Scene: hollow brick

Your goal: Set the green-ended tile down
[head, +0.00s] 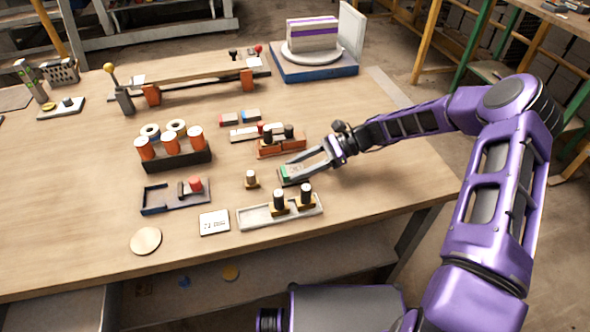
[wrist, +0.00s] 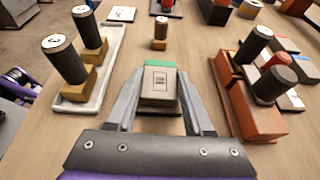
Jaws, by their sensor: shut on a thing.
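The green-ended tile (wrist: 160,86) is a pale block with a green far end, seen between the two fingers of my gripper (wrist: 160,95) in the wrist view. In the head view my gripper (head: 303,166) is shut on it, low over the right middle of the table, with the green end of the tile (head: 286,171) showing at the fingertips. A dark flat piece shows just under the tile; I cannot tell whether the tile touches it.
A white tray (head: 250,219) with black-topped brass pieces lies in front, and an orange holder (head: 279,151) stands behind. A small brass-based peg (head: 251,180) stands just left of the fingertips.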

